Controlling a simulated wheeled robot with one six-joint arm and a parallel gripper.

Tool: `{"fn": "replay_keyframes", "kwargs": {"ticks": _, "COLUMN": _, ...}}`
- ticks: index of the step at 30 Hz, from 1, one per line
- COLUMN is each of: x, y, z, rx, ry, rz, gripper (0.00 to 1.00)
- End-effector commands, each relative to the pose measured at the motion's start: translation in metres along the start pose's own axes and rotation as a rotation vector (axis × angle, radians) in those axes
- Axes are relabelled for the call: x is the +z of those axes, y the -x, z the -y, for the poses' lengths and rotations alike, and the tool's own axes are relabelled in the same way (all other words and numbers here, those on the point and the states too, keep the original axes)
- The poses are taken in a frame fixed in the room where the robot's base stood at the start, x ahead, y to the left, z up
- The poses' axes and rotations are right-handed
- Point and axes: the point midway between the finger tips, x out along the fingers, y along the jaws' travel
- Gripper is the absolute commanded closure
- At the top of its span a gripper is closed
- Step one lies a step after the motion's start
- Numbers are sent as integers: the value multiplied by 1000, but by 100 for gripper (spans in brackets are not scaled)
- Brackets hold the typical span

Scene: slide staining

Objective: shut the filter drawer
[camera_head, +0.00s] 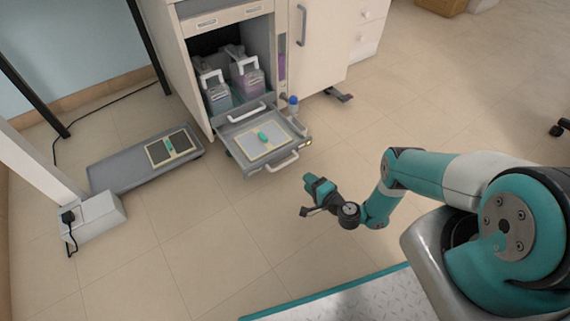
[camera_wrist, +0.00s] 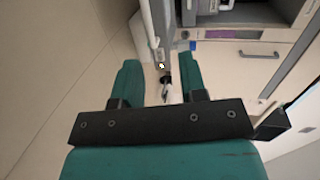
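The filter drawer (camera_head: 247,164) is pulled out low at the front of the white cabinet. It is a grey tray with a white front handle (camera_head: 283,162) and a pale pad (camera_head: 256,149) bearing a small green piece (camera_head: 263,137). My gripper (camera_head: 312,192) is in front of the drawer, to the lower right of its handle, and apart from it. In the wrist view my gripper (camera_wrist: 160,62) has its two teal fingers spread with nothing held between them. The drawer's grey edge (camera_wrist: 163,28) and white handle (camera_wrist: 148,22) show beyond the fingers.
Two canisters with white handles, one greenish (camera_head: 215,92) and one purple (camera_head: 247,78), stand in the open bay above the drawer. A blue-capped bottle (camera_head: 293,104) is at the drawer's right. A grey floor platform (camera_head: 118,172) lies left. Floor in front is clear.

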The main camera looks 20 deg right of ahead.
Motion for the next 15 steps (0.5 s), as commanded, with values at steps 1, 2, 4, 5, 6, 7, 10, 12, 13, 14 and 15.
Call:
{"fn": "replay_keyframes", "kwargs": {"ticks": 1, "x": 2, "y": 9, "z": -10, "rx": 4, "ry": -19, "rz": -26, "gripper": 61}}
{"fn": "replay_keyframes", "kwargs": {"ticks": 2, "x": 3, "y": 12, "z": -14, "rx": 6, "ry": -28, "rz": -38, "gripper": 61}}
{"fn": "replay_keyframes", "kwargs": {"ticks": 4, "x": 4, "y": 17, "z": -20, "rx": 6, "ry": -41, "rz": -57, "gripper": 61}}
{"fn": "replay_keyframes", "kwargs": {"ticks": 5, "x": 4, "y": 17, "z": -22, "rx": 6, "ry": -44, "rz": -60, "gripper": 61}}
{"fn": "replay_keyframes", "kwargs": {"ticks": 6, "x": 4, "y": 16, "z": -24, "rx": 6, "ry": -46, "rz": -64, "gripper": 61}}
{"fn": "replay_keyframes", "kwargs": {"ticks": 7, "x": 3, "y": 14, "z": -25, "rx": 6, "ry": -46, "rz": -65, "gripper": 61}}
{"fn": "replay_keyframes", "kwargs": {"ticks": 10, "x": 3, "y": 4, "z": -27, "rx": 6, "ry": -45, "rz": -63, "gripper": 61}}
{"fn": "replay_keyframes", "kwargs": {"ticks": 12, "x": 2, "y": -5, "z": -29, "rx": 6, "ry": -44, "rz": -62, "gripper": 61}}
{"fn": "replay_keyframes", "kwargs": {"ticks": 13, "x": 3, "y": -10, "z": -29, "rx": 6, "ry": -43, "rz": -61, "gripper": 61}}
{"fn": "replay_keyframes", "kwargs": {"ticks": 14, "x": 3, "y": -14, "z": -30, "rx": 6, "ry": -43, "rz": -60, "gripper": 61}}
{"fn": "replay_keyframes", "kwargs": {"ticks": 15, "x": 2, "y": -19, "z": -30, "rx": 6, "ry": -43, "rz": -62, "gripper": 61}}
